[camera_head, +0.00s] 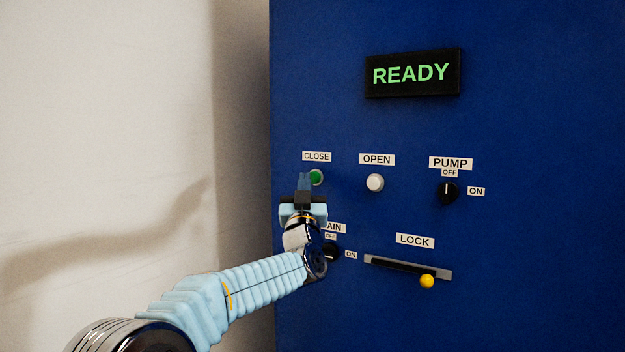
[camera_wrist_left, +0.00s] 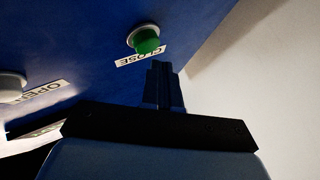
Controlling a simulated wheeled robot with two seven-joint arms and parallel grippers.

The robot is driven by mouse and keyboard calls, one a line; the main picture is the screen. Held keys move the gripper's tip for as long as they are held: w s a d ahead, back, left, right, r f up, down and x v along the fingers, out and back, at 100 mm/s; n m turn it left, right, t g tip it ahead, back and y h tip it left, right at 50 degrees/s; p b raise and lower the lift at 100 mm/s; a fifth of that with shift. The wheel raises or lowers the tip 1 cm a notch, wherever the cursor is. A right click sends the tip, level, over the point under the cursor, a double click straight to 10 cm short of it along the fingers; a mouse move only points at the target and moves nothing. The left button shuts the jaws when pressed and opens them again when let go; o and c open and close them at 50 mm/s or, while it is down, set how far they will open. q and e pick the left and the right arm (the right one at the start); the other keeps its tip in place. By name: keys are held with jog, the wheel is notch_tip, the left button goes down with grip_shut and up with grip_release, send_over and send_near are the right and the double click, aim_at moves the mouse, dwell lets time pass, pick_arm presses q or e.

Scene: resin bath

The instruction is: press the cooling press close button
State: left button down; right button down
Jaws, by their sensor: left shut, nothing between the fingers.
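The green close button (camera_head: 316,177) sits under the CLOSE label (camera_head: 316,156) on the blue panel (camera_head: 520,120). My left gripper (camera_head: 305,181) is shut and empty, with its fingertips just left of the button in the head view, partly overlapping it. In the left wrist view the green button (camera_wrist_left: 146,40) stands out from its pale ring, and my shut fingers (camera_wrist_left: 158,66) point at the panel just below and right of it. A gap seems to show between fingertips and button, but I cannot tell the exact distance. My right gripper is not in view.
A white button (camera_head: 375,183) under OPEN, a black PUMP knob (camera_head: 447,192) and a LOCK slider with a yellow knob (camera_head: 427,281) are to the right. Another black knob (camera_head: 331,252) is partly behind my arm. A READY display (camera_head: 412,73) is lit above. A pale wall (camera_head: 110,120) is left.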

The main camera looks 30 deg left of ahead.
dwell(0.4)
pick_arm(q)
jog(key=shift+w, duration=0.4)
